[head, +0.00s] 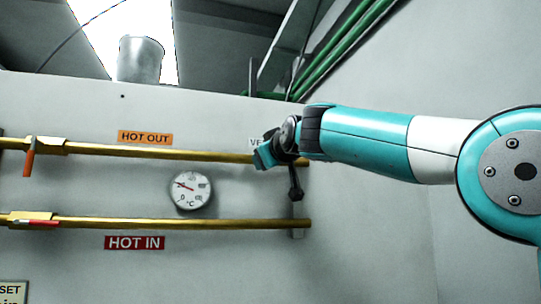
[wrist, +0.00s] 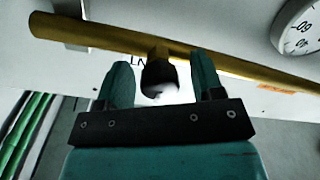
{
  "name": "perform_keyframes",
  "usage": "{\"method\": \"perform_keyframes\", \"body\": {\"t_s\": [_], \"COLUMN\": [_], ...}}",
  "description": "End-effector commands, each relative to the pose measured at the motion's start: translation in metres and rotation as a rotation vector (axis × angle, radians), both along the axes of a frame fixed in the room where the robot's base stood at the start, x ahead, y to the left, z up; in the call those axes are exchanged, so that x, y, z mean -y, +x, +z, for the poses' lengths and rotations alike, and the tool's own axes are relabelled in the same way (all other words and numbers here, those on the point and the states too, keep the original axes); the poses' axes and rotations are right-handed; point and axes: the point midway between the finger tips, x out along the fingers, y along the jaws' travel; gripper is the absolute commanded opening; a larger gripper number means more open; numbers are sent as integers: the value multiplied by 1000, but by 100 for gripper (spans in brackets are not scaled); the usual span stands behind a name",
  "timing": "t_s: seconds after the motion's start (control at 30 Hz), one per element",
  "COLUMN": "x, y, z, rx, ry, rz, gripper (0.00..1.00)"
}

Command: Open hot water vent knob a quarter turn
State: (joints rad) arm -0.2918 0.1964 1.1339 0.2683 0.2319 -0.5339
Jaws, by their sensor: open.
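The vent knob (wrist: 160,76) is black and sits on a short brass stem off the upper pipe (wrist: 200,55) in the wrist view. It lies between the two fingers of my gripper (wrist: 163,82), with a gap on each side. My gripper is open and neither finger appears to touch the knob. In the head view my gripper (head: 266,156) is at the right end of the hot out pipe (head: 190,154) and hides the knob. The vent label (head: 255,142) is partly covered by my arm.
A round gauge (head: 190,190) hangs between the pipes. The lower hot in pipe (head: 180,223) runs below. A lever with an orange handle (head: 28,163) hangs at the upper left, and a red-handled lever (head: 44,223) lies along the lower pipe.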

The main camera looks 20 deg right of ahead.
Motion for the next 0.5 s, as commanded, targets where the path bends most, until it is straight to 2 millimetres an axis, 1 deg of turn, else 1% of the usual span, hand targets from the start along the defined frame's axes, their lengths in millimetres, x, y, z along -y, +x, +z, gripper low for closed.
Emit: {"method": "perform_keyframes", "body": {"t_s": [0.03,0.07,0.1,0.17,0.2,0.23,0.27,0.5], "x": [0,0,0,0,0,0,0,0], "y": [0,0,0,0,0,0,0,0], "z": [0,0,0,0,0,0,0,-1], "rx": [0,0,0,0,0,0,0,-1], "ry": [0,0,0,0,0,0,0,14], "rz": [0,0,0,0,0,0,0,1], "gripper": [61,54,45,31,22,15,12,12]}}
